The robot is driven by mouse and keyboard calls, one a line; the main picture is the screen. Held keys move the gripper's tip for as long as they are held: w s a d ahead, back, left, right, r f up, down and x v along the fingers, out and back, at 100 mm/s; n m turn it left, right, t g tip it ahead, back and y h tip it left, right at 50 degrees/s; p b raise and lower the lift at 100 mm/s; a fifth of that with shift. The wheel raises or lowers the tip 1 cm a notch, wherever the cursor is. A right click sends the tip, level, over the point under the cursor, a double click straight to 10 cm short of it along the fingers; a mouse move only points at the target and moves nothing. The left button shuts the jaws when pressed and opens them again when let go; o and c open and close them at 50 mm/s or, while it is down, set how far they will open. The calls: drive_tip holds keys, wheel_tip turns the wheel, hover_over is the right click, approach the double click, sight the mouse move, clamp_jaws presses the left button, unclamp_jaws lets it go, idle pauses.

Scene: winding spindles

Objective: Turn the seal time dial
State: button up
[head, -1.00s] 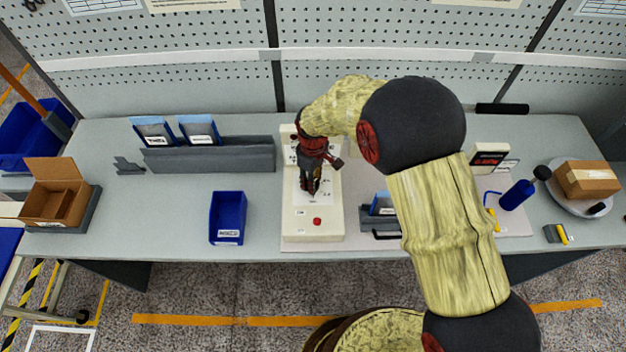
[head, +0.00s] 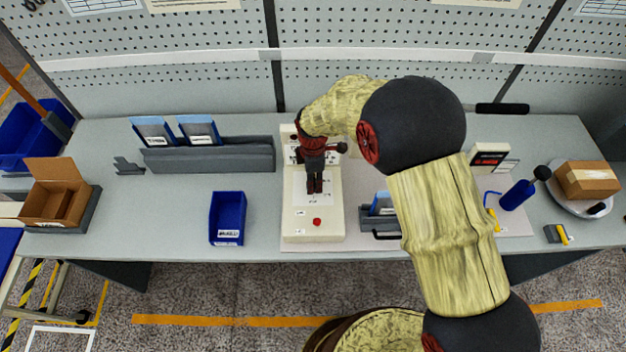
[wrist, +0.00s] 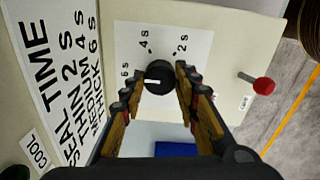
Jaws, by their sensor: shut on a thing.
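The seal time dial (wrist: 159,78) is a small black round knob with a white pointer line, on a white label marked 2 s, 4 s and 6 s. In the wrist view its line points left, roughly to the 6 s side. My gripper (wrist: 160,92) is shut on the dial, one finger on each side. In the head view my gripper (head: 315,189) points down onto the cream sealer (head: 300,229) and hides the dial. A printed seal time chart (wrist: 62,75) lists thin 2 s, medium 4 s, thick 6 s.
A grey holder (head: 380,219) is close on the right. The table between the cardboard box (head: 56,193) and blue bin is clear.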

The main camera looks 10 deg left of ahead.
drive_tip(key=shift+r, duration=0.1)
idle(0.4)
drive_tip(key=o, duration=1.2)
drive_tip(key=shift+c, duration=0.2)
wheel_tip(320, 180, up, 12)
